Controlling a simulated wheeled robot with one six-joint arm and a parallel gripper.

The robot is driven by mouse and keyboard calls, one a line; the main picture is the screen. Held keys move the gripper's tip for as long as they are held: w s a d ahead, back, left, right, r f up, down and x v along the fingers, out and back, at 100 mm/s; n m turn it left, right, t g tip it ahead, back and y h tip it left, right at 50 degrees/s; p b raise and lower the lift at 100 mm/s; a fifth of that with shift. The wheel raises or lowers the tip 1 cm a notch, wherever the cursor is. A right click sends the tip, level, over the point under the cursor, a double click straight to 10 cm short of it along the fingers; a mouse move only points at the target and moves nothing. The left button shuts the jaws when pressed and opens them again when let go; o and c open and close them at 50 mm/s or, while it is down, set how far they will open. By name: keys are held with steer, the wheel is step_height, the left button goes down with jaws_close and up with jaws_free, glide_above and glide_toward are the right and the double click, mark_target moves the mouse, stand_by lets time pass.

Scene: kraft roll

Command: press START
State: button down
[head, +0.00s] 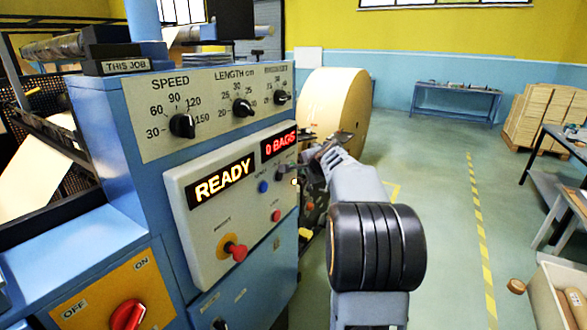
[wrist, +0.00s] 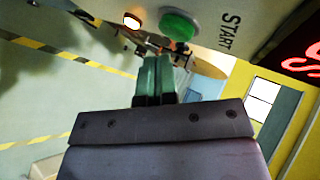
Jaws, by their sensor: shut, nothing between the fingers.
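The green START button (wrist: 178,25) shows in the wrist view at the top, on a pale panel beside the word START (wrist: 231,30). My gripper (wrist: 155,60) is shut and empty, its two fingers side by side. In that picture its tips lie just below and left of the button, with a small gap between; I cannot tell the depth of that gap. In the head view my gripper reaches the right edge of the control panel (head: 205,225), and I cannot make out the green button there. The display (head: 222,182) reads READY.
The panel also has a blue button (head: 263,187), a red button (head: 276,216) and a red mushroom knob (head: 236,251). A red rotary switch (head: 128,315) is at lower left. A large kraft roll (head: 335,105) stands behind my arm.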

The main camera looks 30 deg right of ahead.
steer(key=shift+w, duration=0.15)
steer(key=shift+w+a, duration=0.2)
steer(key=shift+w, duration=0.05)
